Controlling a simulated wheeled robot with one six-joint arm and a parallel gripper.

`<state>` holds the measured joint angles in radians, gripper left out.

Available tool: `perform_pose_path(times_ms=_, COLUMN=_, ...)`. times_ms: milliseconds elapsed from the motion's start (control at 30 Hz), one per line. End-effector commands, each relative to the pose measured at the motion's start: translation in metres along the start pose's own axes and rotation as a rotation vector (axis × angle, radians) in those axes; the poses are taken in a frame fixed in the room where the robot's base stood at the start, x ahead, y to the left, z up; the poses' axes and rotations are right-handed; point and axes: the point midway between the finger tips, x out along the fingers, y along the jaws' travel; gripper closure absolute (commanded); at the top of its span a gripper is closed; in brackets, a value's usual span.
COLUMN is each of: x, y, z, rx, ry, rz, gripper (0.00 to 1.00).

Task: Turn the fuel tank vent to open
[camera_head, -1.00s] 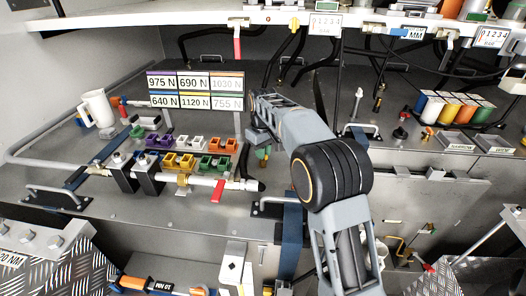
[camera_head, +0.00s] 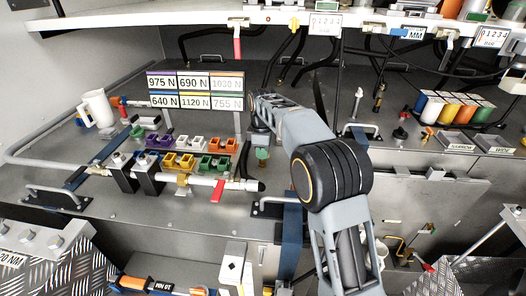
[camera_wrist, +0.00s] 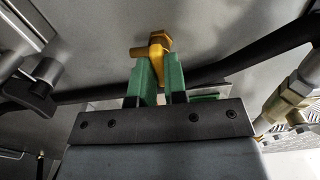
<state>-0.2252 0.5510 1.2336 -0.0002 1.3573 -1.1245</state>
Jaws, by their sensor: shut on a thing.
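The fuel tank vent, a small brass-yellow fitting (camera_wrist: 159,43), shows at the top middle of the wrist view. It has a rounded head and a short stub to the left. My gripper's two green fingers (camera_wrist: 159,75) are shut on its lower part, one on each side. In the head view my gripper (camera_head: 262,153) reaches down to the tank top, right of the colored blocks. The vent itself is hidden or too small to make out there.
A white pipe with a red lever (camera_head: 219,190) lies left of my gripper. Number plates (camera_head: 194,91) stand behind it. A blue strap (camera_head: 292,240) runs down the tank front. A black hose (camera_wrist: 235,66) passes close behind the vent in the wrist view.

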Motion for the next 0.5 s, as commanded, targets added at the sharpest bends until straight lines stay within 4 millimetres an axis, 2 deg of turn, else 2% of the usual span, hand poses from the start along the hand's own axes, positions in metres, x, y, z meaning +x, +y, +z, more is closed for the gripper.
perform_pose_path(times_ms=500, x=-0.0009, y=0.0001, z=-0.0004, rx=-0.047, ry=0.001, rz=0.002, gripper=1.00)
